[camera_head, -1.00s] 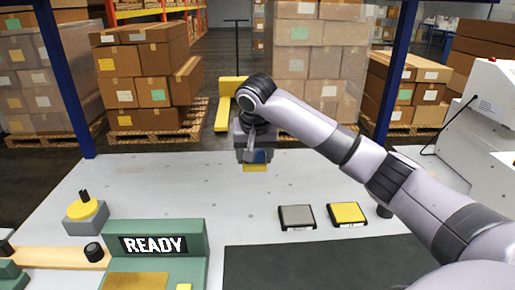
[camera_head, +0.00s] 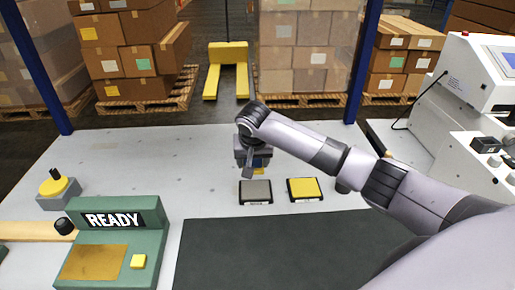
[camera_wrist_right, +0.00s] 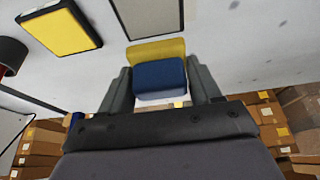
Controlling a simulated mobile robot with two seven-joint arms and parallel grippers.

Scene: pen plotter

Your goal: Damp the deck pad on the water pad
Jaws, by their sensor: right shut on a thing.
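My right gripper (camera_head: 255,168) is shut on a small block with a blue body and a yellow face, which I take for the deck pad (camera_wrist_right: 158,75). In the right wrist view the block sits between both fingers. In the head view it is mostly hidden behind the gripper, just beyond the grey pad. A grey pad with a black rim (camera_head: 256,191) and a yellow pad with a black rim (camera_head: 304,189) lie side by side on the table. Their labels are too small to read, so I cannot tell which is the water pad. My left gripper is not in view.
A green console reading READY (camera_head: 115,219) stands at the front left. Behind it is a yellow disc with a black knob (camera_head: 54,187) on a grey base. A dark mat (camera_head: 270,250) covers the front middle. A white machine (camera_head: 460,110) stands at right.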

